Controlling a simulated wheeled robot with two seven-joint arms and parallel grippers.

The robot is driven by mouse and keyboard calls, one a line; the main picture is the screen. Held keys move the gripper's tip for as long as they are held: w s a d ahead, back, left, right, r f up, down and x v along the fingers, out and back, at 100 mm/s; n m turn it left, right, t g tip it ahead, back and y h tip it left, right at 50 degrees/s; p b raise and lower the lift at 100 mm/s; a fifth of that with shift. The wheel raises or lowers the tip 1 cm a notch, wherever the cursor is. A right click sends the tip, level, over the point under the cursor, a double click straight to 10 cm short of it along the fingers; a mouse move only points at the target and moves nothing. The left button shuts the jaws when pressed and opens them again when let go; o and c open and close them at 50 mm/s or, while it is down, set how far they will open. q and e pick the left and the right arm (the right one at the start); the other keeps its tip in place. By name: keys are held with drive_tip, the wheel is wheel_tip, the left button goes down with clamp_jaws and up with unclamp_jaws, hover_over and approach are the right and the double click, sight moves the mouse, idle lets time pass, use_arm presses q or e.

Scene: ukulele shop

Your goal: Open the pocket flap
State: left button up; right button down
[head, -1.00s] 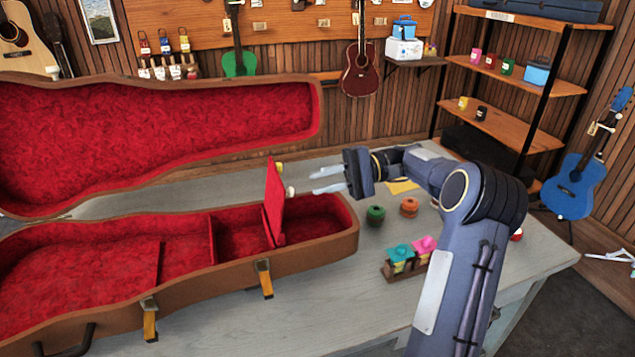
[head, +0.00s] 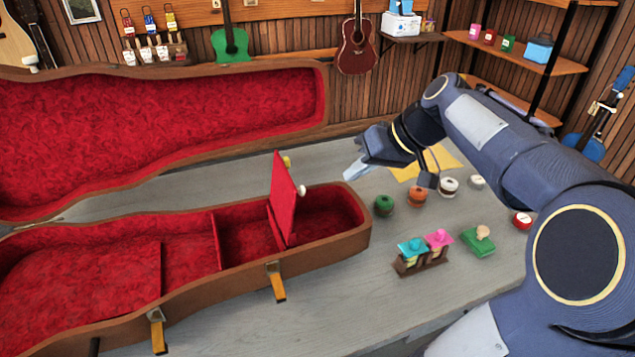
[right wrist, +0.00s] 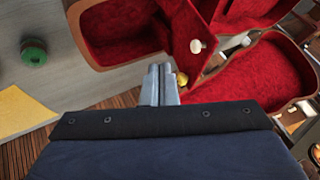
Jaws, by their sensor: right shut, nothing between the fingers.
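The pocket flap (head: 284,199) is a red panel inside the open red-lined case (head: 262,255). It stands up nearly vertical, tilted slightly, with the pocket beside it open on the right. A white knob (head: 301,191) sits on its face, and a yellow knob (head: 287,162) shows just behind it. My right gripper (head: 352,172) is to the right of the flap, apart from it, above the table, shut and empty. In the right wrist view its shut fingers (right wrist: 160,70) point towards the case, and the flap (right wrist: 188,40) with its white knob shows beyond them. My left gripper is out of view.
The case lid (head: 170,130) stands open behind. Right of the case are a green round item (head: 384,206), an orange one (head: 417,196), a white one (head: 448,187), a small rack (head: 423,262) with teal and pink tops, and a yellow sheet (head: 440,158). The front table is clear.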

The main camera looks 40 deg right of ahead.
sight(301, 188)
drive_tip(key=w+a+f+p, duration=0.1)
drive_tip(key=w+a+f, duration=0.2)
drive_tip(key=w+a, duration=0.1)
drive_tip(key=shift+w+a+f, duration=0.4)
drive_tip(key=shift+a, duration=0.35)
drive_tip(key=shift+w+a+r+g+h+p, duration=0.15)
drive_tip(key=shift+w+a+r+h+p, duration=0.15)
drive_tip(key=shift+a+p, duration=0.3)
drive_tip(key=shift+w+a+r+g+h+p, duration=0.1)
drive_tip(key=shift+a+r+g+h+p, duration=0.1)
drive_tip(key=shift+a+r+p, duration=0.25)
drive_tip(key=shift+w+a+f, duration=0.1)
drive_tip(key=shift+a+f, duration=0.05)
drive_tip(key=shift+a, duration=0.35)
drive_tip(key=shift+d, duration=0.1)
